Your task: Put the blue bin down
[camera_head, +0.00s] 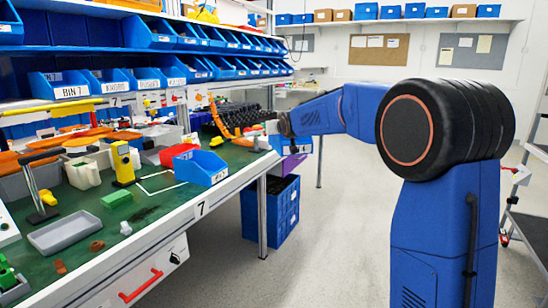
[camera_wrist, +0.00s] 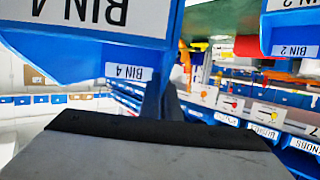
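A blue bin (camera_head: 200,168) with a white label on its front sits at the right front part of the green bench; the label is too small to read. In the wrist view a blue bin (camera_wrist: 75,62) labelled BIN 4 fills the upper left, very close to the camera. My gripper (camera_head: 270,130) is at the end of the outstretched arm, over the bench's right end, right of the labelled bin. In the wrist view the dark fingers of my gripper (camera_wrist: 164,98) stand close together just below BIN 4. Their tips are unclear, so I cannot tell whether they hold its edge.
A red bin (camera_head: 178,155) lies behind the blue bin. A grey tray (camera_head: 66,231) and small parts cover the left bench. Racks of blue bins (camera_head: 75,88) stand behind. Blue crates (camera_head: 284,213) stand under the bench. The floor (camera_head: 330,250) right of the bench is clear.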

